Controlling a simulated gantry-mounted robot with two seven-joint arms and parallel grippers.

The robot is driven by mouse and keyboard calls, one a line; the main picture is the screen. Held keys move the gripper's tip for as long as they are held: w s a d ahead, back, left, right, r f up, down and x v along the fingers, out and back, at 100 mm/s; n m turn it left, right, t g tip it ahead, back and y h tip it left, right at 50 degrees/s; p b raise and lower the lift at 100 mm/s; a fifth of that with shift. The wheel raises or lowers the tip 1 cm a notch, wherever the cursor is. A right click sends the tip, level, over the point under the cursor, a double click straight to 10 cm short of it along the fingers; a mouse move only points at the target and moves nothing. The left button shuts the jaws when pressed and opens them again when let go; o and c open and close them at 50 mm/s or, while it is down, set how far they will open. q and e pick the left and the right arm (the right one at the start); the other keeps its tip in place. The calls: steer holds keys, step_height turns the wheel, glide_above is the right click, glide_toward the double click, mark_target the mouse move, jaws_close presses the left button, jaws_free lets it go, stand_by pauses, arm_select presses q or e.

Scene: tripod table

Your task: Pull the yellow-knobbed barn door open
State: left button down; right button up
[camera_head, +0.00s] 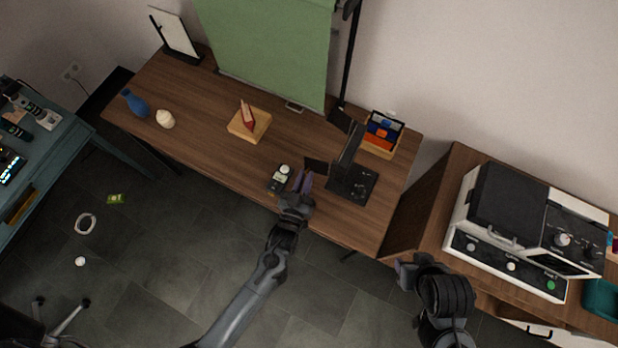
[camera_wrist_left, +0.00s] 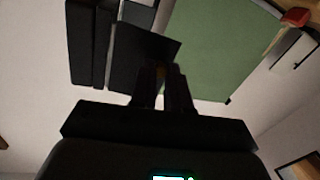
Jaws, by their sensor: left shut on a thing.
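A black barn-door fixture with a flat body (camera_head: 354,183) and several thin black flaps stands at the right part of the brown table. The small flap (camera_head: 316,166) on its left side is at my left gripper (camera_head: 302,182). In the left wrist view the gripper (camera_wrist_left: 162,78) is shut at the edge of a black flap (camera_wrist_left: 143,58). A small dull yellow spot, likely the knob (camera_wrist_left: 160,70), shows between its fingertips; the fingers hide most of it. My right gripper (camera_head: 404,274) hangs right of the table, away from the fixture; its jaws are unclear.
A small dark device with a white dome (camera_head: 280,178) sits just left of my left gripper. A wooden block with a red item (camera_head: 248,125), an orange-and-blue box (camera_head: 383,133) and a green backdrop (camera_head: 265,50) are behind. A white-and-black machine (camera_head: 512,230) stands right.

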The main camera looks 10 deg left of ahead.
arm_select(q)
steer(key=shift+a, duration=0.1)
stand_by(0.3)
steer(key=c, duration=1.1)
jaws_free()
steer(key=s, duration=1)
steer(key=shift+s+a+b, duration=0.3)
steer(key=shift+s+a, duration=0.1)
steer(key=shift+a, duration=0.05)
